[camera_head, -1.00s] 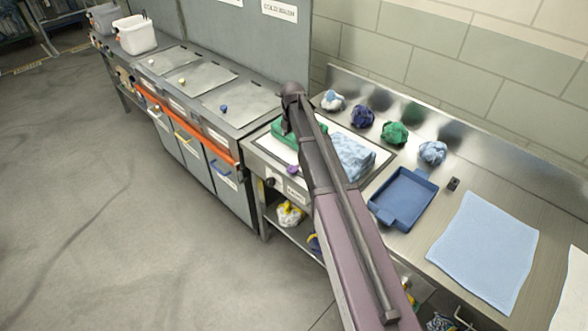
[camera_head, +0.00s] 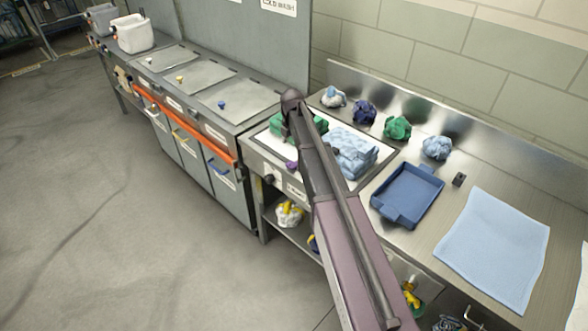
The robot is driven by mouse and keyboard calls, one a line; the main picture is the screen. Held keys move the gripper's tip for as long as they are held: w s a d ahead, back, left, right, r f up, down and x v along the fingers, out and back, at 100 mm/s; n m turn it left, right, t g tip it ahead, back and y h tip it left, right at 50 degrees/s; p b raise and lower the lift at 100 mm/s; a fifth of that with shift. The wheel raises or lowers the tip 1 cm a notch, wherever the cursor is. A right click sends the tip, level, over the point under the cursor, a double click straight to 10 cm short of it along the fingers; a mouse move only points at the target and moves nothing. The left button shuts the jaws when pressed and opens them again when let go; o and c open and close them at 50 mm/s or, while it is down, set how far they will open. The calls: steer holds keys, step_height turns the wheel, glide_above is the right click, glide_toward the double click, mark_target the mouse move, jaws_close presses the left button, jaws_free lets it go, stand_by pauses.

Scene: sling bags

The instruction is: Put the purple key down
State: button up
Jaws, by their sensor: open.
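A small purple thing (camera_head: 291,166), likely the purple key, shows at the front left edge of the white-topped station (camera_head: 262,145), just left of my arm. It is too small to tell its shape or exactly what it rests on. My arm crosses the middle of the view over the station. My gripper is not clearly seen; the arm hides that area. Green folded cloth (camera_head: 276,124) lies left of the arm and a blue patterned folded cloth (camera_head: 352,155) lies right of it, both on the white top.
A blue tray (camera_head: 406,217) and a light blue cloth (camera_head: 492,250) lie on the steel counter to the right. Several crumpled cloths (camera_head: 397,127) line the back. Lidded units (camera_head: 238,102) stand left, with open floor (camera_head: 120,210) before them.

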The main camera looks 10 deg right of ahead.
mark_target(293, 163)
steer(key=shift+f+b, duration=1)
steer(key=shift+f, duration=0.25)
steer(key=shift+f, duration=0.1)
steer(key=shift+d+f+b, duration=0.1)
steer(key=shift+f+b, duration=2.4)
steer(key=shift+b, duration=0.1)
steer(key=c, duration=1.2)
steer(key=shift+r, duration=0.25)
step_height(293, 163, up, 4)
steer(key=p, duration=0.4)
steer(key=shift+f, duration=0.15)
steer(key=s, duration=1)
steer(key=s+r+p, duration=0.1)
steer(key=s, duration=0.5)
